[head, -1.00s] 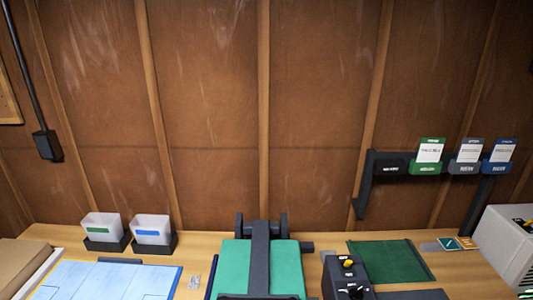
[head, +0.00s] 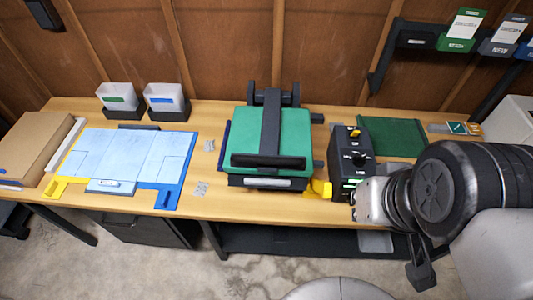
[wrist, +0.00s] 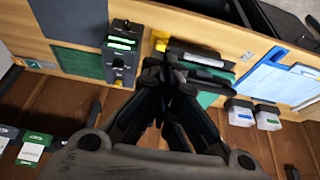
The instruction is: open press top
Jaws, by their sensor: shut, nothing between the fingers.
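The press stands at the middle of the bench. Its green press top (head: 238,125) lies down flat over the base (head: 268,183). A dark arm runs over the top from the rear hinge, and a black handle bar (head: 268,161) crosses its front edge. My gripper (wrist: 168,68) shows in the wrist view with its fingers together and empty. Its fingers cover part of the press in that view, where the press front (wrist: 200,58) shows just beyond them. Whether they touch it I cannot tell. In the head view my arm comes in from the right; the fingertips cannot be made out.
A black control box (head: 352,158) with a yellow switch stands right of the press, with a yellow piece (head: 320,188) between. A dark green mat (head: 392,137) lies behind it. A blue-white board (head: 130,160) lies left. Two bins (head: 167,102) stand behind it.

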